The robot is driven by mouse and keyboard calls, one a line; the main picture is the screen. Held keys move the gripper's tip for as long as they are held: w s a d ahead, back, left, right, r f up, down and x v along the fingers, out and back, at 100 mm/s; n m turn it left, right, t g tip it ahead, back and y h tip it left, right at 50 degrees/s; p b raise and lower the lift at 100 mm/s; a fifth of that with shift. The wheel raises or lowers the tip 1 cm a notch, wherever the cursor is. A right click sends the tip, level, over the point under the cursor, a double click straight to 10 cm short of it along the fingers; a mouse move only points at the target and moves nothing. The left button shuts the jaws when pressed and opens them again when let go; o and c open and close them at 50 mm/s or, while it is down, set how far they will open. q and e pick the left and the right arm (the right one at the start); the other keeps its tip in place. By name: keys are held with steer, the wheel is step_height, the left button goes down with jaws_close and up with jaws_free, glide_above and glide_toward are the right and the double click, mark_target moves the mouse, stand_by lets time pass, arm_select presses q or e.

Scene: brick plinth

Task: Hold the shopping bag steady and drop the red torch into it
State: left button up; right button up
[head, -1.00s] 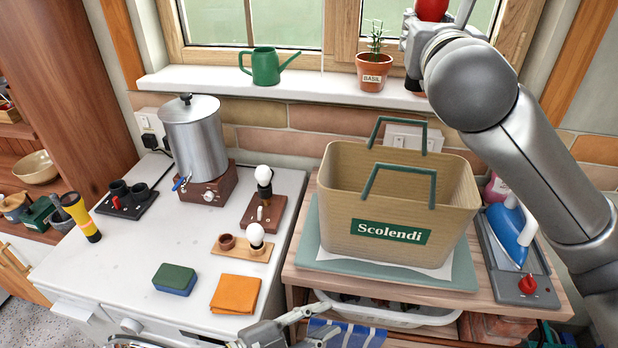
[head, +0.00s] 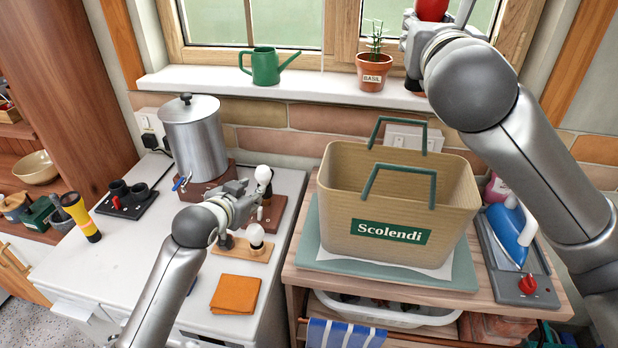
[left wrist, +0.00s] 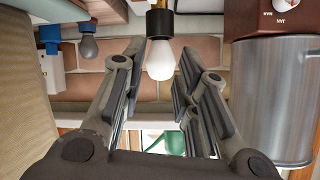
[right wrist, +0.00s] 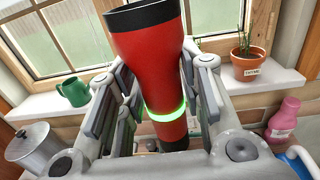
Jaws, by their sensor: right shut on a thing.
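The shopping bag (head: 345,225), tan with green handles and a "Scolendi" label, stands upright and open on a pale green board. Its side also shows in the left wrist view (left wrist: 25,110). The red torch (right wrist: 150,65), with a black end and a glowing green ring, is held by my right gripper (right wrist: 160,105). In the head view, the torch (head: 432,9) is at the top edge, above and behind the bag. My left gripper (head: 255,190) is open and empty, left of the bag and apart from it, above the worktop near the white bulbs.
A yellow-and-black torch (head: 82,218), a steel urn (head: 195,140), bulb stands (head: 245,250) and an orange cloth (head: 235,294) are on the left worktop. A blue iron (head: 512,238) is right of the bag.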

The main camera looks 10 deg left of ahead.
arm_select(q)
steer(key=w+a+n+g+y, duration=0.1)
steer(key=a+n+g+y, duration=0.3)
steer(key=n, duration=0.5)
step_height(320, 180, up, 6)
steer(key=s+d+n+t, duration=0.1)
steer(key=d, duration=0.2)
arm_select(e)
steer(key=shift+w+a, duration=0.1)
steer(key=shift+d, duration=0.2)
steer(key=shift+r, duration=0.1)
arm_select(q)
steer(key=m+t+h, duration=0.4)
steer(key=m, duration=0.3)
glide_toward(322, 164)
steer(key=x, duration=1)
steer(key=shift+w+f, duration=0.1)
steer(key=shift+w, duration=0.2)
arm_select(e)
steer(key=shift+a, duration=0.1)
